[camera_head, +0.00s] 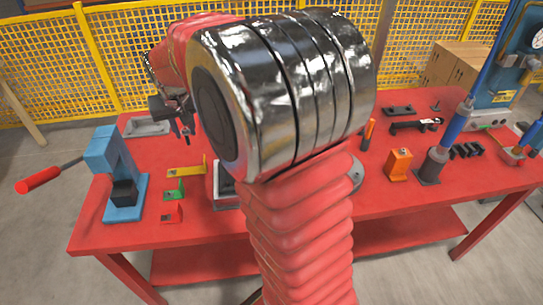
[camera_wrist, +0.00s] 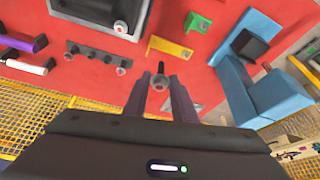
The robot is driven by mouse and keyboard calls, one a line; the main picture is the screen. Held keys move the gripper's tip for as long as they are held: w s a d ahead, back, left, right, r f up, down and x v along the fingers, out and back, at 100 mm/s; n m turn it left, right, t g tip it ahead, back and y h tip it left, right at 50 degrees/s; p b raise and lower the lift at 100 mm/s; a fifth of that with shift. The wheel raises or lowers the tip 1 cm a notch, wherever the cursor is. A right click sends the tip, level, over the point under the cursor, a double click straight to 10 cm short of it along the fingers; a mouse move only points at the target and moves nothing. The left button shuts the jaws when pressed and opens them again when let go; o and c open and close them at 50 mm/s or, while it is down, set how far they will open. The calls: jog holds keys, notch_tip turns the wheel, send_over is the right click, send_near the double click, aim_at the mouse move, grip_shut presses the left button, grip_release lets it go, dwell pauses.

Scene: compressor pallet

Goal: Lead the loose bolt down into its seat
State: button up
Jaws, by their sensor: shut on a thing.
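My gripper (camera_head: 184,131) is above the left part of the red table in the head view, mostly behind my own arm. In the wrist view my gripper's two fingers (camera_wrist: 160,98) are shut on a small grey bolt (camera_wrist: 160,83), its round head showing between their tips. A dark bar (camera_wrist: 96,56) with several round fittings lies on the table left of the bolt in the wrist view. I cannot tell which holds the seat; the bolt's lower end is not clear.
A blue press (camera_head: 118,165) stands at the table's left end; it also shows in the wrist view (camera_wrist: 255,92). A yellow bracket (camera_head: 185,171), a green piece (camera_head: 174,190) and a red piece (camera_head: 171,213) lie beside it. An orange block (camera_head: 399,164) stands at right.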

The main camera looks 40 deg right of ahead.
jog(key=shift+m, duration=0.6)
jog(key=s+d+f, duration=0.1)
jog(key=s+d, duration=0.2)
jog(key=s+d+f, duration=0.1)
jog(key=s+d, duration=0.2)
jog(key=s+d+f, duration=0.1)
jog(key=s+d, duration=0.2)
jog(key=d, duration=0.1)
jog(key=shift+s+f, duration=0.1)
jog(key=shift+f, duration=0.25)
jog(key=s+d+f, duration=0.1)
jog(key=s+d, duration=0.1)
jog(key=s, duration=0.3)
jog(key=s+d+f+m+h, duration=0.1)
jog(key=s+d+f, duration=0.1)
jog(key=s, duration=0.3)
jog(key=shift+d+f+g, duration=0.25)
jog(key=shift+d+g, duration=0.05)
jog(key=shift+d, duration=0.55)
jog(key=shift+a, duration=0.1)
jog(key=shift+s+f, duration=0.1)
jog(key=shift+f, duration=2)
jog(key=shift+f, duration=1.65)
jog(key=o, duration=1.1)
